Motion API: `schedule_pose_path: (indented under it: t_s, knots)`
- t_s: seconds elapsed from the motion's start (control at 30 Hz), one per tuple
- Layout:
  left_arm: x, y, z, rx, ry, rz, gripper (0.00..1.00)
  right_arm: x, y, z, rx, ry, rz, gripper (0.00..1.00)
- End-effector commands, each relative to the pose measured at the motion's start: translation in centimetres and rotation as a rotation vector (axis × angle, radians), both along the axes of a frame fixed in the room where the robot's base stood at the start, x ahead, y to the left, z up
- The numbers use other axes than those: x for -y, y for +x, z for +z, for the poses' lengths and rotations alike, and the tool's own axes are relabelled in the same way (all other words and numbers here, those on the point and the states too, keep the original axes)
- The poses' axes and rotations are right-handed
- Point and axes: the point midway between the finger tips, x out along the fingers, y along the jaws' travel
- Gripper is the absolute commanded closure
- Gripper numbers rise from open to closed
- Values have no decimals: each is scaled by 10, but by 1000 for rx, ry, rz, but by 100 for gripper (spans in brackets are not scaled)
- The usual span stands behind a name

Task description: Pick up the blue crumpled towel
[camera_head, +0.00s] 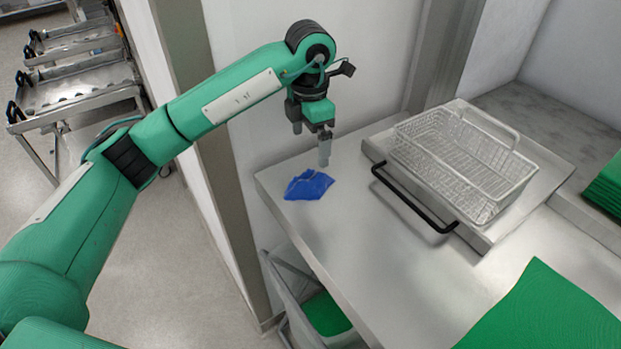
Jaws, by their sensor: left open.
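The blue crumpled towel (309,185) lies flat and creased on the metal table (350,235), close to its left edge. My left gripper (325,160) points down above the table, a little to the right of and behind the towel. Its jaws are open and seen nearly edge-on, and nothing shows between them. The gripper looks apart from the towel. My right gripper is not in this view.
A wire basket (480,160) sits on a metal tray with a black handle (400,200) to the right of the gripper. A bin (290,280) stands below the table's left edge. A wall rises behind the table. The table's front middle is clear.

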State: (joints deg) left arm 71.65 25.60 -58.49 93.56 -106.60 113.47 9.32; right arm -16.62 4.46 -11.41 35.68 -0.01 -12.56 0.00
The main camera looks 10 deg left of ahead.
Motion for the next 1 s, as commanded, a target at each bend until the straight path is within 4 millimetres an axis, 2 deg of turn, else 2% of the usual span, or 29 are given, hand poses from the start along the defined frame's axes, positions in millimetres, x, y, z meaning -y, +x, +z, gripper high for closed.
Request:
schedule_pose_path:
  t_s: [0.03, 0.2, 0.33, 0.5, 0.57, 0.8, 1.0]
  knots:
    - [0, -1, -18, -4, -1, 0, 3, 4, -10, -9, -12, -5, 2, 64]
    - [0, 0, -48, -3, -1, -1, 3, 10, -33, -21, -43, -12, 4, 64]
    - [0, 0, -59, -2, -3, 0, 3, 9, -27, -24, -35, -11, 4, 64]
    - [0, -1, -66, -2, -3, -1, 3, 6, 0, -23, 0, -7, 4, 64]
    - [-1, -2, -72, -3, -3, 0, 3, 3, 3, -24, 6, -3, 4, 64]
    - [-2, -4, -109, -3, -3, -2, 3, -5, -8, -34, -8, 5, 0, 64]
    - [-2, -4, -112, 0, -1, -1, 3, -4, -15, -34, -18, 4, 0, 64]
